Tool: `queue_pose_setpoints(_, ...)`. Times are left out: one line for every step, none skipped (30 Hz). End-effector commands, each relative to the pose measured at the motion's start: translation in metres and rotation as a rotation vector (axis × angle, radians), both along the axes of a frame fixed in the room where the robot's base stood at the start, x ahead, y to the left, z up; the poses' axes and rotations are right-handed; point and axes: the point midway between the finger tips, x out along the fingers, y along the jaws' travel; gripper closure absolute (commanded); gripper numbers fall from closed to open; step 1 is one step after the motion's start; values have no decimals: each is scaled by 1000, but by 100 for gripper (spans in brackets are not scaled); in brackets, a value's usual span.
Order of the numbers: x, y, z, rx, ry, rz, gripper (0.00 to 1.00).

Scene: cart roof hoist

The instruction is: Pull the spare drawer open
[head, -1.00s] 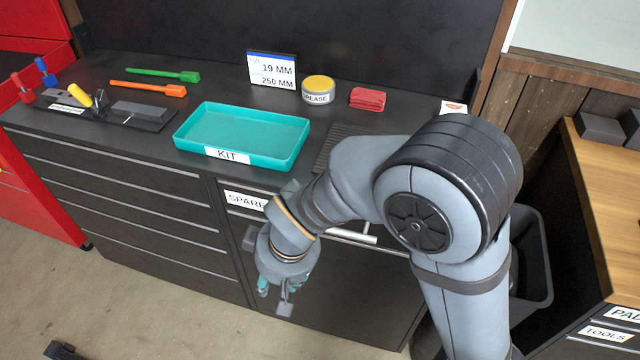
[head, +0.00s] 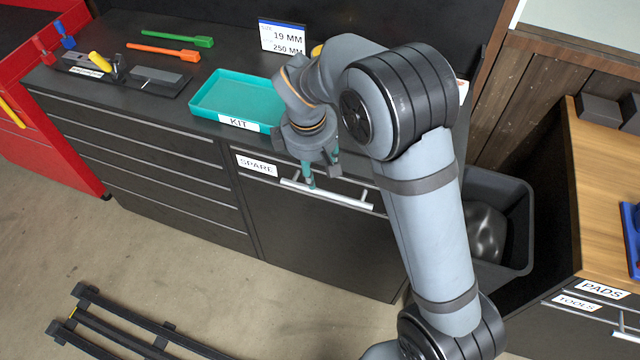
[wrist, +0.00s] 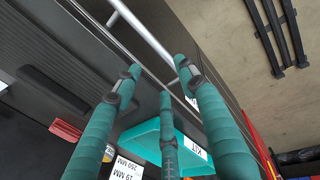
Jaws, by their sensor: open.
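The spare drawer has a dark front with a white SPARE label (head: 257,165) and a silver bar handle (head: 345,200). It looks shut in the cabinet below the worktop. My gripper (head: 318,182) is open, with teal fingers pointing down at the left part of the handle. In the wrist view the fingers (wrist: 160,78) are spread apart, and the handle (wrist: 146,32) runs between and beyond their tips. I cannot tell whether any finger touches it. My gripper hides part of the drawer front.
A teal KIT tray (head: 236,97) sits on the worktop behind my gripper. A dark bin (head: 500,215) stands right of the cabinet. Floor before the drawer is clear; a black rack (head: 130,325) lies lower left.

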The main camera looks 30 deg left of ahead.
Motion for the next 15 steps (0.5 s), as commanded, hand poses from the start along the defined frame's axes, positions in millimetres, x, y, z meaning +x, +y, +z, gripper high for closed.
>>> queue_pose_setpoints(1,-1,-6,-5,2,2,59)
queue_pose_setpoints(1,-1,-10,-4,2,2,59)
queue_pose_setpoints(2,-1,-16,-5,3,1,59)
queue_pose_setpoints(3,-1,-21,-5,4,1,59)
queue_pose_setpoints(4,0,-26,-6,4,2,59)
queue_pose_setpoints(6,0,-34,-6,4,0,59)
queue_pose_setpoints(7,0,-40,-6,5,0,59)
queue_pose_setpoints(8,0,-46,-6,5,0,59)
queue_pose_setpoints(9,1,-53,-5,4,0,59)
queue_pose_setpoints(10,2,-58,-5,4,1,59)
queue_pose_setpoints(11,2,-63,-5,4,0,59)
queue_pose_setpoints(12,2,-70,-4,4,-1,59)
queue_pose_setpoints(13,2,-74,-3,3,0,59)
queue_pose_setpoints(14,3,-78,-3,2,0,59)
queue_pose_setpoints(15,3,-82,-2,2,-1,59)
